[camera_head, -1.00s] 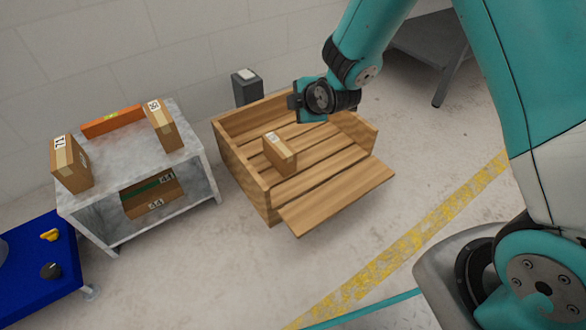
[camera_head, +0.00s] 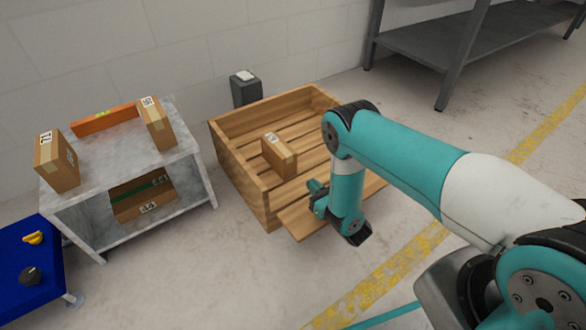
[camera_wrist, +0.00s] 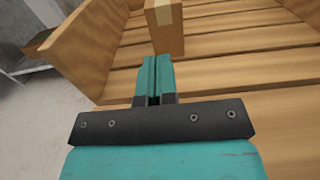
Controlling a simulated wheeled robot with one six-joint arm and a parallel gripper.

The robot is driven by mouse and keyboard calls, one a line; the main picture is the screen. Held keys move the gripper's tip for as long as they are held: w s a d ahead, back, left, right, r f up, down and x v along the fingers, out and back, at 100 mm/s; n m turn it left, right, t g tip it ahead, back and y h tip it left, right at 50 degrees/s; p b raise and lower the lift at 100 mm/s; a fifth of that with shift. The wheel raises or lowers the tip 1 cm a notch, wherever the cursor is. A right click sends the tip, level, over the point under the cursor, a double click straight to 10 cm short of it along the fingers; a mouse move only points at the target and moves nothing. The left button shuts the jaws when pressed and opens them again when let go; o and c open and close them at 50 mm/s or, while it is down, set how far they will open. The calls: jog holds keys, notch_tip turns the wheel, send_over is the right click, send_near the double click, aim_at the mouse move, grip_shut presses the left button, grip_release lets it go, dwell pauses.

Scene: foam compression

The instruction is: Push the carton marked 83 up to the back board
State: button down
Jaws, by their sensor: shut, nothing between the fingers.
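A brown carton (camera_head: 279,157) stands upright on the slatted floor of the wooden crate, with floor showing between it and the back board (camera_head: 275,112). Its white top label is too small to read. In the wrist view the carton (camera_wrist: 165,30) is cut off by the top edge, and the back board is out of frame. My gripper (camera_wrist: 154,62) is shut and empty, its fingertips pointing at the carton's near face, just short of its lower edge. In the head view my gripper (camera_head: 316,190) is low over the crate's open front.
The crate's left side wall (camera_wrist: 78,52) rises left of my gripper. A grey stand (camera_head: 200,165) with several cartons and an orange bar is on the left, beside a blue table (camera_head: 30,270). A grey post (camera_head: 245,88) stands behind the crate.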

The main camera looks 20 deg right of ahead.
aim_at(288, 160)
jog(key=b+x, duration=0.2)
jog(key=x, duration=0.1)
jog(key=b+x, duration=0.2)
jog(key=x, duration=0.1)
jog(key=f+b+x, duration=0.1)
jog(key=b+x, duration=0.1)
jog(key=shift+w+a, duration=0.15)
jog(key=shift+w, duration=0.25)
jog(key=w+b, duration=0.1)
jog(key=b, duration=0.2)
jog(key=shift+a, duration=0.15)
jog(key=shift+w+a+r+b, duration=0.1)
jog(key=shift+w+r+b, duration=0.3)
jog(key=shift+b, duration=0.5)
